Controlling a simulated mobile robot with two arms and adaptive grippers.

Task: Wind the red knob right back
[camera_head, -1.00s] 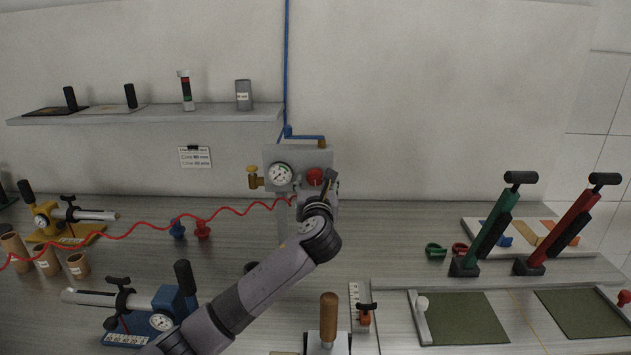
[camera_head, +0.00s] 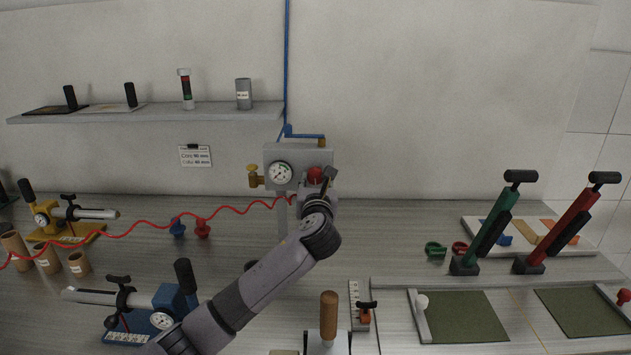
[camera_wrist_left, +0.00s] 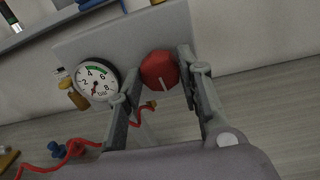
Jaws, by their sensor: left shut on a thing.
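The red knob (camera_head: 315,174) sits on the front of a grey panel (camera_head: 270,152), to the right of a round white dial gauge (camera_head: 281,174). In the left wrist view the knob (camera_wrist_left: 160,70) is a red disc with a pale mark near its lower edge. My left gripper (camera_head: 325,179) is at the knob, and its fingers are shut on the knob, one on each side. The gauge (camera_wrist_left: 97,80) also shows in the left wrist view, with its needle in the lower left part of the dial. My right gripper is not in view.
A blue pump device (camera_head: 170,302) stands front left. Green (camera_head: 492,235) and red (camera_head: 566,228) levers stand at the right. A shelf (camera_head: 150,115) hangs behind.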

